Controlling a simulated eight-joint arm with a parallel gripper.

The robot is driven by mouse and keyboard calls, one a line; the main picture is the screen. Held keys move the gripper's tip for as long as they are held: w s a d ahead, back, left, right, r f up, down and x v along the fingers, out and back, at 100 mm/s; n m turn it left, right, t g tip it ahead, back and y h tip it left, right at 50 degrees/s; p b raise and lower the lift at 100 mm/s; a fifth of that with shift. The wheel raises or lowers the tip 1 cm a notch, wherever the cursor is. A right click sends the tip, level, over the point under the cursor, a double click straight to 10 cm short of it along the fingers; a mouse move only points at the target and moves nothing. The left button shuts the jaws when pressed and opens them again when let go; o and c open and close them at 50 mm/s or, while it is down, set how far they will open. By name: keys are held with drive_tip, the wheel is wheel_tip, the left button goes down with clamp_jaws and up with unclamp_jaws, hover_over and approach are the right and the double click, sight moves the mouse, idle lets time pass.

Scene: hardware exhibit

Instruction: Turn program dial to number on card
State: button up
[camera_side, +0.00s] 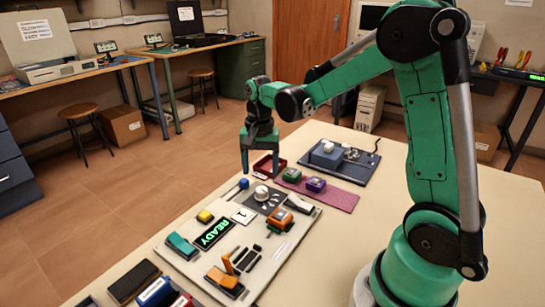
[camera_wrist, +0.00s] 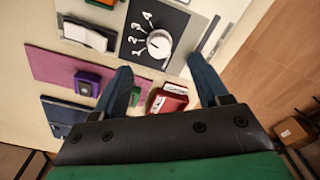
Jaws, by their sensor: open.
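The program dial is a round white knob (camera_side: 262,192) on a dark panel of the light board; in the wrist view the dial (camera_wrist: 159,44) has the numbers 1 to 4 along one side. I cannot make out clearly which number its pointer faces. My gripper (camera_side: 259,172) points down, open and empty, above the far side of the dial. In the wrist view its fingertips (camera_wrist: 158,66) are spread either side of the dial's near edge, apart from it.
A red box (camera_wrist: 168,98) lies beyond the board. A purple block (camera_side: 316,184) stands on a pink mat (camera_side: 335,198).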

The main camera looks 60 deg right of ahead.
sight(261, 189)
drive_tip(key=shift+d+f, duration=0.1)
drive_tip(key=shift+f, duration=2.85)
clamp_jaws()
